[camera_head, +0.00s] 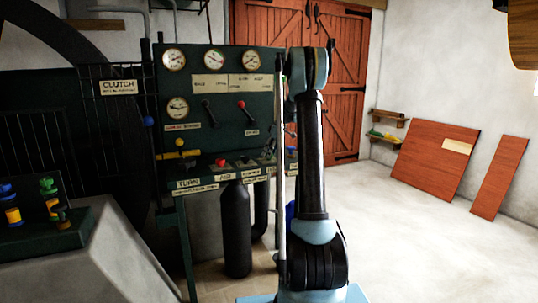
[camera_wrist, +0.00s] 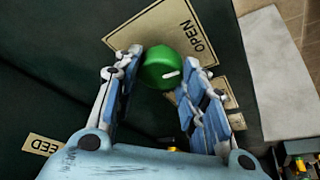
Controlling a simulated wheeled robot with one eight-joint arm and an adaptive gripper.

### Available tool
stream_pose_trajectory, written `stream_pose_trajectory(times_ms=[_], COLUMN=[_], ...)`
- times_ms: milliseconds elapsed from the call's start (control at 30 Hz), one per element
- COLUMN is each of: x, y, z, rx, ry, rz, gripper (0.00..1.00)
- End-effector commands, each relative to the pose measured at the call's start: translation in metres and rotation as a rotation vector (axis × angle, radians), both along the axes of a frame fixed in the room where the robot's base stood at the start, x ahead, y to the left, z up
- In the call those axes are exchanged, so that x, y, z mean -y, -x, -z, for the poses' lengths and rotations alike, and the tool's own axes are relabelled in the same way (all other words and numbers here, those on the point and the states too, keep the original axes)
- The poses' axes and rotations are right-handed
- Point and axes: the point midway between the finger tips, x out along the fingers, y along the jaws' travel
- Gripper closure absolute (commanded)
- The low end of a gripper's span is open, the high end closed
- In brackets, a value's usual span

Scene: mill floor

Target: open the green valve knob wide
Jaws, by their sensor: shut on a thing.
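The green valve knob (camera_wrist: 163,66) shows in the wrist view, round, with a white mark on its face pointing right and slightly up in the picture. My gripper (camera_wrist: 160,72) has its blue-padded fingers on either side of the knob, shut on it. A cream label (camera_wrist: 196,45) reading OPEN lies beside and behind the knob on the dark green panel. In the head view my arm stands in front of the panel's right side, and I cannot make out the green knob there.
The dark green control panel (camera_head: 217,120) carries gauges, levers and small knobs. A black cylinder (camera_head: 237,228) stands beneath it. A sloped grey console (camera_head: 100,262) is at the left. Reddish boards (camera_head: 435,160) lean on the right wall, with open floor before them.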

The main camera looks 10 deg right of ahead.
Motion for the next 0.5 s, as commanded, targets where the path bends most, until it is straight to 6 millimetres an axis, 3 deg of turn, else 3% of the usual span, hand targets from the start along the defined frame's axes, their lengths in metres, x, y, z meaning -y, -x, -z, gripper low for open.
stream_pose_trajectory(times_ms=[500], x=[0.002], y=[-0.0008], z=[0.0004], rx=[0.001], ry=[0.003], rz=[-0.042], gripper=[0.85])
